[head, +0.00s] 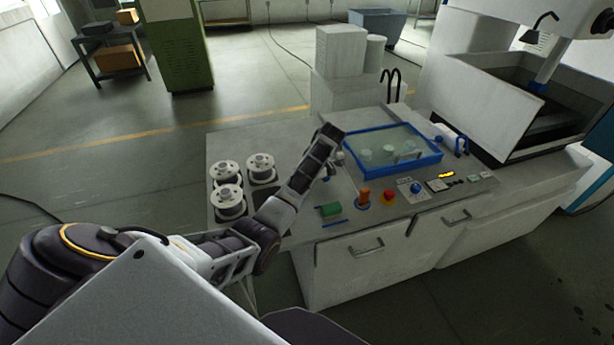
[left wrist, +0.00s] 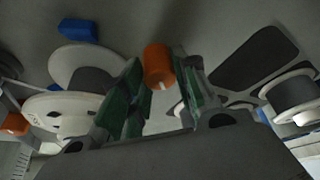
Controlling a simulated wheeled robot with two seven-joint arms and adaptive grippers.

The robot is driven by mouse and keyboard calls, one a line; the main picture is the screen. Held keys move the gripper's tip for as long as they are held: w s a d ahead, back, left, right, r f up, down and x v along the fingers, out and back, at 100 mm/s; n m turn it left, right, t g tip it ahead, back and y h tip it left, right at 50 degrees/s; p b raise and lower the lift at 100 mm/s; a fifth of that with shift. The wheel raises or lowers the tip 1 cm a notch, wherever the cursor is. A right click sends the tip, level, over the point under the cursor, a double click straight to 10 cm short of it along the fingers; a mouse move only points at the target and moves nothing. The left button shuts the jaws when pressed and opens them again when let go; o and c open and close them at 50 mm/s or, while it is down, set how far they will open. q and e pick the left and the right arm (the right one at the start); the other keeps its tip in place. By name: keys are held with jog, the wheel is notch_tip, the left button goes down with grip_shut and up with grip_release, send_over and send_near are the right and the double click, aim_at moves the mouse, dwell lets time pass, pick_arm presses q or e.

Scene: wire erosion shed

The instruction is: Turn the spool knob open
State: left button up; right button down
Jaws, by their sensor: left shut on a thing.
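In the left wrist view, an orange knob (left wrist: 159,65) with a white mark stands between the fingertips of my left gripper (left wrist: 162,82), whose green-padded fingers are closed on its sides. White spools (left wrist: 85,62) lie around it in that view. In the head view my left arm reaches over the machine bench (head: 232,143) beside three white spools (head: 229,203). My right gripper is not in view.
On the bench are a blue-rimmed tray (head: 441,160), an orange cylinder (head: 363,195), a red button (head: 388,196), a blue knob (head: 416,188) and a green block (head: 330,210). A large open tank (head: 480,82) stands at the right.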

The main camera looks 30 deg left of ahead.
pick_arm(q)
jog(key=shift+n, duration=0.3)
jog(key=o, duration=1)
jog(key=shift+s, duration=0.1)
